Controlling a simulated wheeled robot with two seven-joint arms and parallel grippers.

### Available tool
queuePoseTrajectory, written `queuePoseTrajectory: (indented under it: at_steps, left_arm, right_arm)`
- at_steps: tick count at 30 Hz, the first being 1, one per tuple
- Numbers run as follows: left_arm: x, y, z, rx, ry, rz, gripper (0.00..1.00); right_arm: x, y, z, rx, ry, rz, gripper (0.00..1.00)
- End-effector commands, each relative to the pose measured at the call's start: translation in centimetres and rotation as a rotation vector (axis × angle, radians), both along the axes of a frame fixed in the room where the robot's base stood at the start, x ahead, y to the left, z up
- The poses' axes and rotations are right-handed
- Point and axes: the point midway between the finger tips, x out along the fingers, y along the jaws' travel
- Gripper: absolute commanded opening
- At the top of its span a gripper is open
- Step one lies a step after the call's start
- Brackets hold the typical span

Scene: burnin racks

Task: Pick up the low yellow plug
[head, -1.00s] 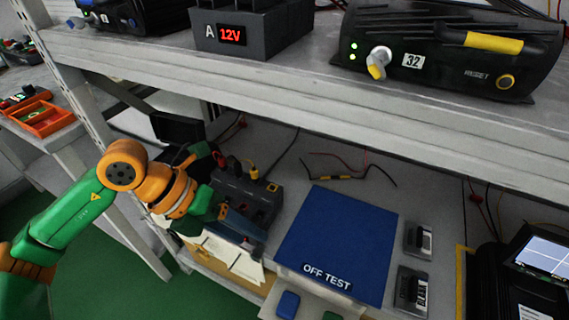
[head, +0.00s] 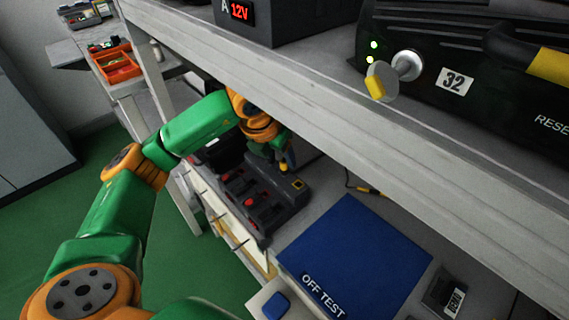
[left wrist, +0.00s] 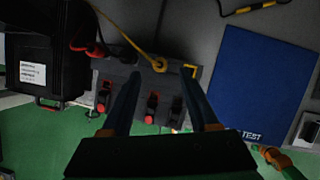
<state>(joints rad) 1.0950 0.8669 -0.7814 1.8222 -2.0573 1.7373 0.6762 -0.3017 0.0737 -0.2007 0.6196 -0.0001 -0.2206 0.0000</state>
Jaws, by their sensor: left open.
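The yellow plug (left wrist: 159,64) stands at the far edge of a dark socket block (left wrist: 112,72), with a yellow cable running from it, in the left wrist view. In the head view the block (head: 263,197) lies on the lower shelf, and a bit of yellow (head: 284,166) shows just below my left gripper (head: 285,154). My left gripper is open; in the left wrist view its two dark fingers (left wrist: 161,85) point at the block, with the plug between and beyond their tips. Whether they touch anything is unclear. My right gripper is not in view.
The upper shelf edge (head: 330,110) runs close above my left arm. A blue OFF TEST mat (head: 355,255) lies right of the block. A black case (left wrist: 47,50) stands left of it. A red plug and cable (left wrist: 97,51) are close to the yellow one.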

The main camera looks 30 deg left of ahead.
Motion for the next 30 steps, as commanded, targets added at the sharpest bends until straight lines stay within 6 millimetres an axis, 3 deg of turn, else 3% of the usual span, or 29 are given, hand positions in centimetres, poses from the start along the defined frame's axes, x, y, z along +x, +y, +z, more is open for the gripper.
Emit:
queuePoseTrajectory:
  at_steps: [2, 9, 16, 17, 23, 24, 30]
  left_arm:
    - [0.4, 0.0, -0.3, 0.000, 0.000, 0.001, 0.60]
    - [2.0, -0.1, -4.4, 0.000, 0.002, 0.000, 0.60]
    - [2.2, 0.0, -4.7, 0.001, -0.001, -0.001, 0.60]
    - [2.2, 0.0, -4.7, 0.000, -0.001, -0.001, 0.58]
    - [2.2, 0.0, -4.7, 0.000, -0.001, 0.000, 0.04]
    - [2.2, 0.0, -4.7, 0.000, -0.001, 0.000, 0.00]
    - [2.2, 0.0, -4.6, 0.000, -0.001, 0.000, 0.00]
  right_arm:
    - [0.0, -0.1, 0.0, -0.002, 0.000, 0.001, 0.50]
    - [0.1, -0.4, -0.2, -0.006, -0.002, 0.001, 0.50]
    - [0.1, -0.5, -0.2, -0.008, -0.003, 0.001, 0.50]
    - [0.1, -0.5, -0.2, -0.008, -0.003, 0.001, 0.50]
    - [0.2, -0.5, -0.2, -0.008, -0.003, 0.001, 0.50]
    - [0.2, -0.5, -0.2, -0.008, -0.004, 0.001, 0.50]
    - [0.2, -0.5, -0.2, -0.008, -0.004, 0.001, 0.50]
